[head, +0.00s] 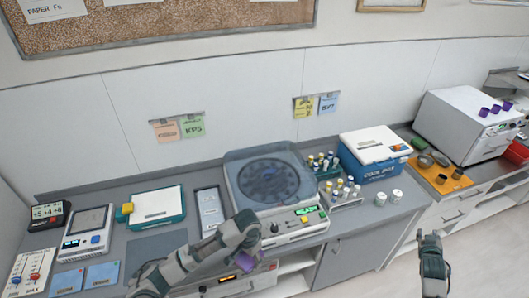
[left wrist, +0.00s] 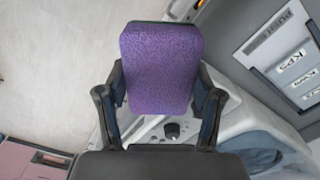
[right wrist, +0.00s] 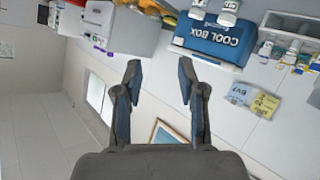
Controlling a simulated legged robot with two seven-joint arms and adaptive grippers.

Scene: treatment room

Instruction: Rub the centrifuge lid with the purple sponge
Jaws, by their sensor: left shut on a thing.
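The centrifuge (head: 272,200) stands on the counter in the middle of the head view. Its translucent lid (head: 268,180) is down, with a dark round rotor showing through. My left gripper (head: 246,258) is in front of the centrifuge's lower left corner, shut on the purple sponge (left wrist: 161,68). The sponge fills the space between the fingers in the left wrist view and is mostly hidden by the gripper in the head view. The sponge is apart from the lid in the head view. My right gripper (head: 431,246) is open and empty, in front of the counter at the right.
Vial racks (head: 345,192) and a blue cool box (head: 373,155) stand right of the centrifuge. A grey tray (head: 210,210) and a teal-edged white device (head: 157,206) lie to its left. A white oven-like box (head: 462,125) stands far right. Free counter shows around the small white jars (head: 396,196).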

